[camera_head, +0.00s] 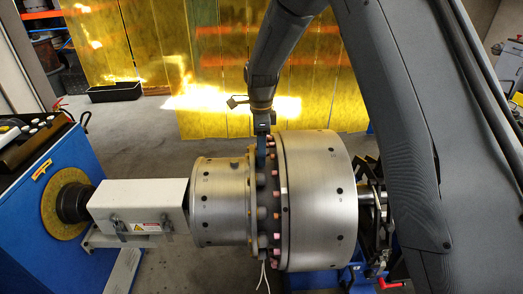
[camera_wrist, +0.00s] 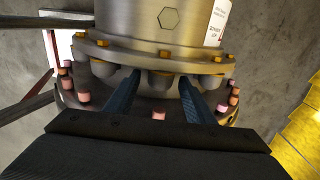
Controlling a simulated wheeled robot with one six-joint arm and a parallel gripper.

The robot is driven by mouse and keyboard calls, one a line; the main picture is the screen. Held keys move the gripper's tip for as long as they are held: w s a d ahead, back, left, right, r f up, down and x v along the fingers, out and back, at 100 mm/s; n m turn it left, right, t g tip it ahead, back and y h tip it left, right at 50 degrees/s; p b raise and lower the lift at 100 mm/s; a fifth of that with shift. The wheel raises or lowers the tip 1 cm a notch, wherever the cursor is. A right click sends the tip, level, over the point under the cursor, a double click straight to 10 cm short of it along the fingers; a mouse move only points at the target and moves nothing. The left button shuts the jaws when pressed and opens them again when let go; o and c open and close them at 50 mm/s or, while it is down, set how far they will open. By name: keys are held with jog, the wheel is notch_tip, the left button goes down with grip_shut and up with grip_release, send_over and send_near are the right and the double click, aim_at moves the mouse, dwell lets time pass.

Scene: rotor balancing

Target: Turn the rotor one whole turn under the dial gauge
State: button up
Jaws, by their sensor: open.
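The rotor (camera_head: 320,205) is a shiny metal drum pair lying level across the middle of the head view. A bolted flange with grey studs and pink-tipped pegs rings it between the narrow and the wide drum. My gripper (camera_head: 262,143) reaches down to the top of this flange. In the wrist view, the rotor (camera_wrist: 150,18) fills the upper part. My gripper (camera_wrist: 160,84) is open there, its two blue fingers on either side of a grey rounded stud (camera_wrist: 160,79). I cannot tell whether a finger touches it. I cannot make out the dial gauge.
A blue machine (camera_head: 50,185) with a yellow disc stands at the left. A white box housing (camera_head: 140,205) sits between it and the rotor. A dark support (camera_head: 372,215) holds the shaft at the right. Yellow translucent screens (camera_head: 215,65) stand behind, with bare floor before them.

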jog(key=shift+f, duration=0.15)
jog(key=shift+c, duration=0.4)
grip_shut()
jog(key=shift+s, duration=0.15)
